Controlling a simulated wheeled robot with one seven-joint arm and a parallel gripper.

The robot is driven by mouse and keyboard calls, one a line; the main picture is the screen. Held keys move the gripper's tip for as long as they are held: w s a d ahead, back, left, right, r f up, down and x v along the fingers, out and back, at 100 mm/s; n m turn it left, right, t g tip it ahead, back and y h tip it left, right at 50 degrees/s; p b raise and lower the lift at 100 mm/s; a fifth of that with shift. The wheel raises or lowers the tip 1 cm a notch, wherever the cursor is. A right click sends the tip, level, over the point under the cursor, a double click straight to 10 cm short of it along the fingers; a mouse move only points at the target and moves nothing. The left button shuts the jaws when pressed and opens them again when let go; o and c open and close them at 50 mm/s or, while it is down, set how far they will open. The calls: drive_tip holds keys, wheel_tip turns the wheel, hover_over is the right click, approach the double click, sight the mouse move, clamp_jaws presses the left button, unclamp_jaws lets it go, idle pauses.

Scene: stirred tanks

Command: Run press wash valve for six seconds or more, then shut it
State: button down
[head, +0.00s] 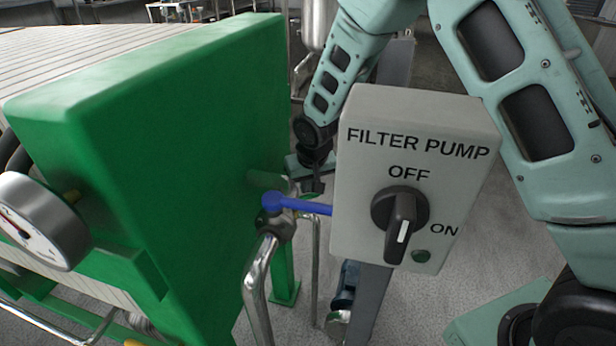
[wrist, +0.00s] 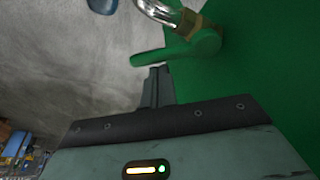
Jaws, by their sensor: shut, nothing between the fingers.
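In the wrist view a green lever handle (wrist: 178,51) sits on a valve with a brass fitting and a chrome pipe (wrist: 158,10), beside a green panel. My gripper (wrist: 160,72) is shut and empty. Its fingertips are just below the lever in the picture; I cannot tell whether they touch it. In the head view my gripper (head: 308,168) is behind the blue lever and beside the green press end plate (head: 190,140); its fingertips are unclear there. A blue valve lever (head: 297,205) points right from a chrome pipe (head: 257,275). No label shows which is the wash valve.
A grey filter pump box (head: 415,120) with a black knob (head: 399,215) stands right of the blue lever, its white mark toward the lower part of the dial. A pressure gauge (head: 38,222) is at the left. Grey floor shows between the press and the box post.

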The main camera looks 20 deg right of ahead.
drive_tip(key=shift+w+f, duration=0.15)
drive_tip(key=shift+f, duration=0.35)
